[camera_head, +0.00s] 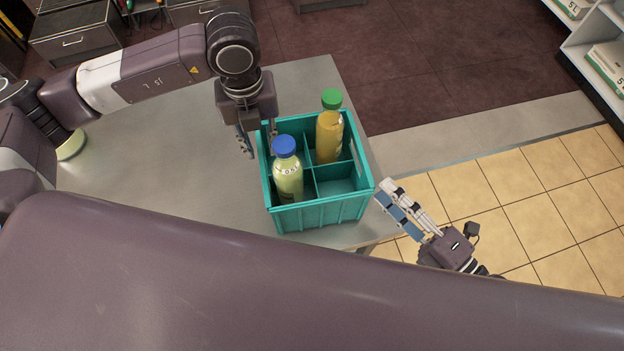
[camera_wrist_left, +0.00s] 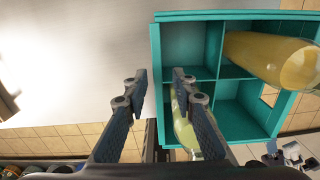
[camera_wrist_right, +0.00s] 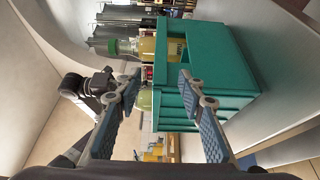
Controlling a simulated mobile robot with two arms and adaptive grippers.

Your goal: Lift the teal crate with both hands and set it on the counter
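The teal crate (camera_head: 325,215) stands upright on a grey tabletop (camera_head: 150,185), near its right edge. It has divided compartments and holds a blue-capped bottle (camera_head: 288,182) at front left and a green-capped yellow bottle (camera_head: 328,140) at the back. My left gripper (camera_head: 259,143) points down at the crate's left wall. In the left wrist view its open fingers (camera_wrist_left: 160,88) lie on either side of that wall, one outside and one over a compartment. My right gripper (camera_head: 384,191) is open and empty just right of the crate. In the right wrist view its fingers (camera_wrist_right: 158,88) face the crate's rim.
The tabletop left of the crate is clear. Tiled floor (camera_head: 480,205) lies beyond the table's right edge. White shelving (camera_head: 600,55) stands at the far right, and dark drawer units (camera_head: 80,40) stand at the back left.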

